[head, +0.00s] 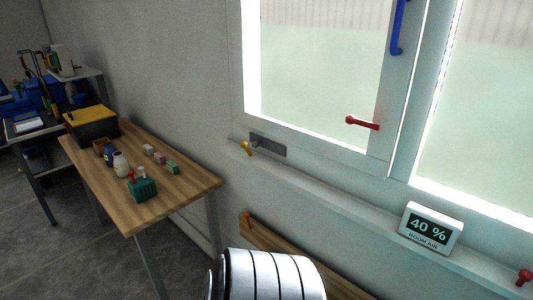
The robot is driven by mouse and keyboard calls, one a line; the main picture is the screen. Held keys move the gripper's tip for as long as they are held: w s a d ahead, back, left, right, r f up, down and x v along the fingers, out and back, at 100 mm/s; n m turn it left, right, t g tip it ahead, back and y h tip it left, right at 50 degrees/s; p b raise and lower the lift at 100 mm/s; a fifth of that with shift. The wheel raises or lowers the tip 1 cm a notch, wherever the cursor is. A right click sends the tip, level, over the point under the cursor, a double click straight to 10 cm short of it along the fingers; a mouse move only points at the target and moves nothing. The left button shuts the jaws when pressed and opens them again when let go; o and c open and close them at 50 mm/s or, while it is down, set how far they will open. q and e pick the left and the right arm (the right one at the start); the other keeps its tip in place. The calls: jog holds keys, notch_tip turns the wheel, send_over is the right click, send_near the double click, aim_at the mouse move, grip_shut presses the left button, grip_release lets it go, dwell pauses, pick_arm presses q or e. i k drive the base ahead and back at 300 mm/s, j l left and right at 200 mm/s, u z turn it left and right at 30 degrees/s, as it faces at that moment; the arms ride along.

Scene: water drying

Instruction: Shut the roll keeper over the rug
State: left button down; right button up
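I cannot identify the rug or the roll keeper for certain in the head view. A pale, rounded shape with dark bands (272,276) is cut off by the bottom edge; I cannot tell whether it is a roll or a part of me. Neither my left nor my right gripper is in view.
A window with a red handle (362,122) is above the sill, where a "40 % ROOM AIR" display (430,229) stands. A wooden board (290,250) is below.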

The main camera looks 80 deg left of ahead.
aim_at(245, 214)
jog(key=u, duration=2.85)
jog(key=k+l+z, duration=0.1)
jog(key=l, duration=0.25)
jog(key=k+l+z, duration=0.1)
jog(key=l, duration=0.25)
